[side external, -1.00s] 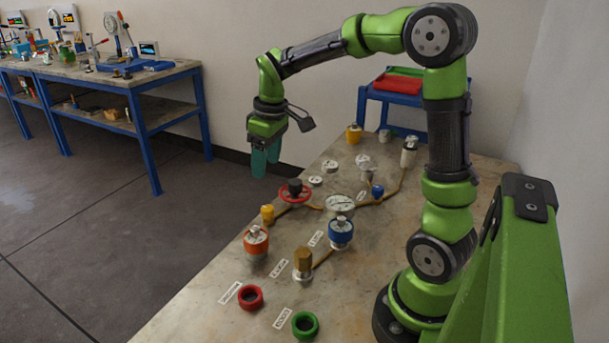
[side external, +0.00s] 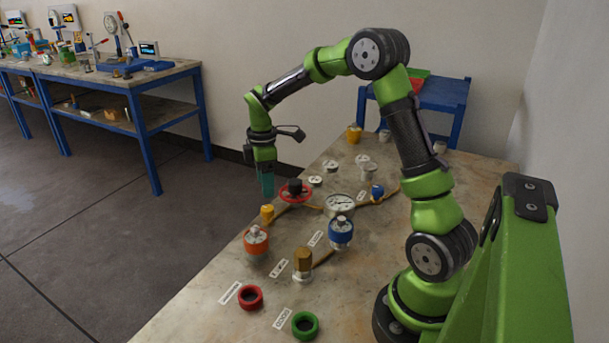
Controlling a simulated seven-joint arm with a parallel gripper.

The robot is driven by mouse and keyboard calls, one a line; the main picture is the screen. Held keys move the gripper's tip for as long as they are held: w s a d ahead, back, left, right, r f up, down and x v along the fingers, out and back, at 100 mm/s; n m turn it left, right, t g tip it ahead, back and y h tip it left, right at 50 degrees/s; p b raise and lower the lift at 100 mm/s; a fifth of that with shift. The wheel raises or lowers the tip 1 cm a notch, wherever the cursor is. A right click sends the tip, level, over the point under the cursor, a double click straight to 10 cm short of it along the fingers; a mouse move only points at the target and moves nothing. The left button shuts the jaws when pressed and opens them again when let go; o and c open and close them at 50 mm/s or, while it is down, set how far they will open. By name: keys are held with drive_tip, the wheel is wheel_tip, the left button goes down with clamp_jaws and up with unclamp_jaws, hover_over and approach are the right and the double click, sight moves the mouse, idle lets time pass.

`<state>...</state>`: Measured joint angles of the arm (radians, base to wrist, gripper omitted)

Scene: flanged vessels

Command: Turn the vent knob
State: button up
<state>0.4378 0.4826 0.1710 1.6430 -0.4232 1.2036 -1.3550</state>
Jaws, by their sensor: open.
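My gripper (side external: 267,188) has teal fingers pointing down, seen edge-on so they overlap; it is open with nothing visible in it. It hangs near the table's left edge, above the yellow knob (side external: 267,212) in the picture and left of the red handwheel with a dark hub (side external: 296,194). It appears apart from both. Other knob-like parts are a small blue knob (side external: 377,192) and a brass hexagonal cap (side external: 303,260). The labels are too small to read, so I cannot tell which part is the vent knob.
A round gauge (side external: 340,204) stands mid-table. An orange-collared vessel (side external: 256,241) and a blue-collared one (side external: 341,233) are nearer. Red (side external: 250,297) and green (side external: 305,324) rings lie in front. A blue stand (side external: 445,98) is behind my arm.

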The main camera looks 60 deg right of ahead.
sight(267, 207)
wheel_tip(267, 207, down, 8)
drive_tip(key=shift+r, duration=0.2)
drive_tip(key=shift+c, duration=0.4)
drive_tip(key=c, duration=1)
